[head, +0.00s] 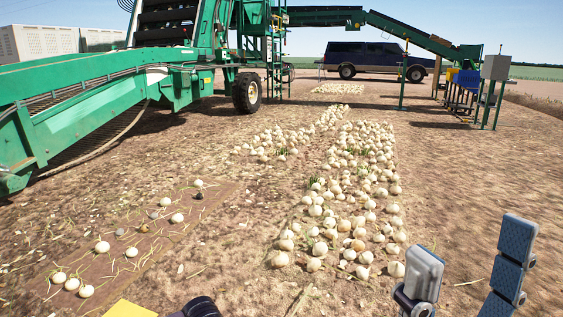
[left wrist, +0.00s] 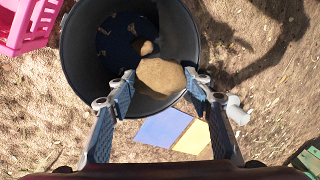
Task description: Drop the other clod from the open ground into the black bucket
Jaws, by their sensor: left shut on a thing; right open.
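In the left wrist view my left gripper (left wrist: 160,86) is shut on a brown clod (left wrist: 161,76). It holds the clod over the black bucket (left wrist: 75,58), at the near side of its mouth. A smaller brown lump (left wrist: 146,47) lies inside the bucket on its dark floor. How far the held clod is above the bucket floor, I cannot tell. In the head view my right gripper (head: 466,266) is open and empty at the lower right, above bare soil. I cannot make out the left gripper or the bucket there.
A pink crate (left wrist: 22,25) stands left of the bucket. Blue (left wrist: 163,128) and yellow (left wrist: 192,138) squares lie near it. The head view shows a brown mat (head: 160,240) with onions and dark lumps, a wide onion row (head: 350,185), and a green elevator (head: 85,95).

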